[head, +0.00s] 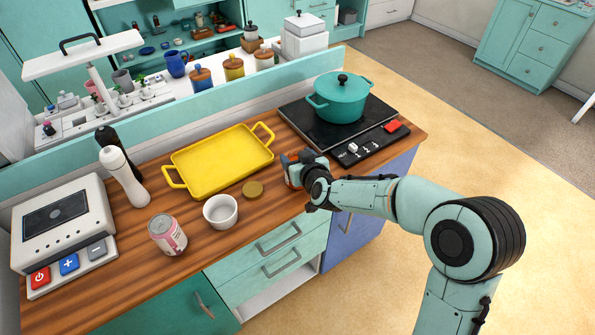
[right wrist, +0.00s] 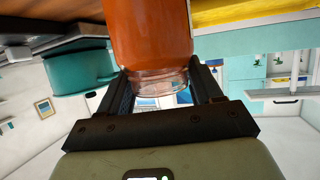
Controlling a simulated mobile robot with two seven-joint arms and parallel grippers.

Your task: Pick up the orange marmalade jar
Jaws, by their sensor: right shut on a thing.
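The orange marmalade jar (right wrist: 150,35) fills the top middle of the right wrist view. Its clear glass neck (right wrist: 160,80) shows between the fingers, with no lid on it. My right gripper (right wrist: 160,88) is shut on the jar, one finger on each side. In the head view my right gripper (head: 303,170) is over the counter, right of the yellow tray. Only a small orange part of the jar (head: 293,183) shows there, the rest hidden by the gripper. I cannot tell whether the jar touches the counter. My left gripper is not in view.

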